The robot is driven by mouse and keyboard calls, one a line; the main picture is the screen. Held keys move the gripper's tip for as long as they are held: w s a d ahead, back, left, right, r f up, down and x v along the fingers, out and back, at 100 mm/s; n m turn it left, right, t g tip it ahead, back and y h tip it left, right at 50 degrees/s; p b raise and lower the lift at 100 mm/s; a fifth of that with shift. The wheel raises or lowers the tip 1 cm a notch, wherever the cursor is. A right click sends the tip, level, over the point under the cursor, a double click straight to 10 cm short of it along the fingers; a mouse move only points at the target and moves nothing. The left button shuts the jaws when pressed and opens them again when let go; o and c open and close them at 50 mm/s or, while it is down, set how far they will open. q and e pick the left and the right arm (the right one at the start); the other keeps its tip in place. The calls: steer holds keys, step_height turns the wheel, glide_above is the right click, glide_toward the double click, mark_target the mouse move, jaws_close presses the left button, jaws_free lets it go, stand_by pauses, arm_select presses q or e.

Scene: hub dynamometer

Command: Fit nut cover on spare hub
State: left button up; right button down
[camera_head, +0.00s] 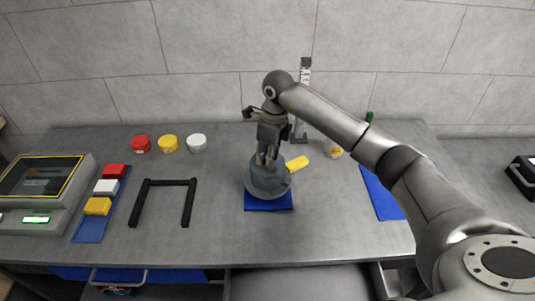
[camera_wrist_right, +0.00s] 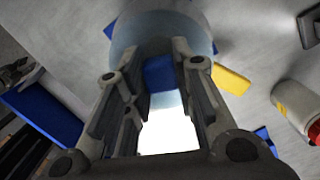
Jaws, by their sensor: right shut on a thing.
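A round grey-blue body (camera_head: 266,181), which I take for the spare hub, stands on a small blue mat (camera_head: 268,202) near the middle of the bench. My right gripper (camera_head: 265,160) points down at its top. In the wrist view the right gripper's fingers (camera_wrist_right: 162,85) flank a small blue part and a bright white area. I take the held piece for the nut cover (camera_wrist_right: 158,73); it is mostly hidden, and I cannot tell whether it touches the hub. The hub's pale side (camera_wrist_right: 165,28) shows beyond the fingertips. My left gripper is not in view.
A yellow piece (camera_head: 297,163) lies right of the hub. Red, yellow and white round pots (camera_head: 168,143), a black frame (camera_head: 188,203), a blue tray (camera_head: 90,230) and a screen device (camera_head: 40,190) are left.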

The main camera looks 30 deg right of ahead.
steer(key=shift+f, duration=0.15)
steer(key=c, duration=1.5)
jaws_free()
step_height(320, 180, up, 11)
steer(key=s+p, duration=0.1)
steer(key=p, duration=0.5)
steer(key=shift+d+p, duration=0.35)
steer(key=shift+d, duration=0.05)
